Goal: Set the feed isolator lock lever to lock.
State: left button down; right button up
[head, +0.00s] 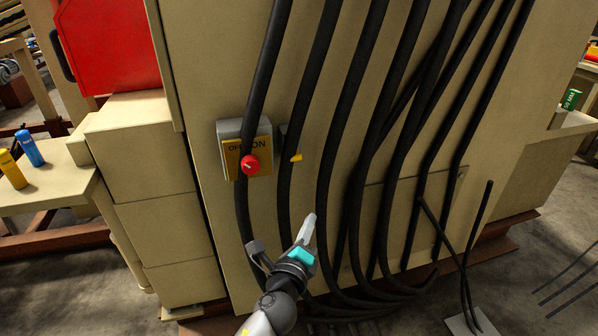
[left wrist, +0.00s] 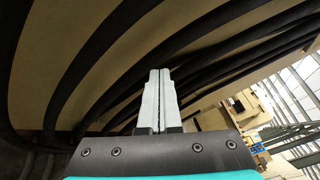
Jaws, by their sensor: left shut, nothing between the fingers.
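The isolator is a grey box with a yellow plate (head: 234,151) marked OFF and ON, with a red knob (head: 250,165) on it. A black cable runs down in front of the plate and hides part of it. Just right of it, a small yellow lever (head: 296,158) sticks out beside another black cable, which hides most of the grey part behind it. My left gripper (head: 310,220) is below and slightly right of the yellow lever, apart from it, pointing up. In the left wrist view its fingers (left wrist: 160,78) are together and empty. My right gripper is not in view.
Several thick black cables (head: 336,130) run down the beige cabinet (head: 200,60) around my left gripper. A red panel (head: 108,45) is at upper left. A blue bottle (head: 30,148) and a yellow container (head: 12,170) stand on a side table (head: 60,185).

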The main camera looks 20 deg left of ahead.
aim_at(294, 154)
pick_arm(q)
notch_tip(294, 154, up, 7)
jog(key=m+t, duration=0.1)
jog(key=m, duration=0.1)
jog(key=shift+w+a+t, duration=0.3)
jog(key=shift+w+t, duration=0.05)
jog(key=shift+t, duration=0.05)
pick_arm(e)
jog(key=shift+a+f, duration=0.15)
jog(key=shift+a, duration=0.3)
pick_arm(q)
jog(key=shift+w, duration=0.1)
jog(key=w+b, duration=0.1)
jog(key=w, duration=0.9)
jog(key=s+a+r+p, duration=0.2)
jog(key=s, duration=0.1)
jog(key=shift+a+r+p, duration=0.25)
jog(key=shift+r+p, duration=0.15)
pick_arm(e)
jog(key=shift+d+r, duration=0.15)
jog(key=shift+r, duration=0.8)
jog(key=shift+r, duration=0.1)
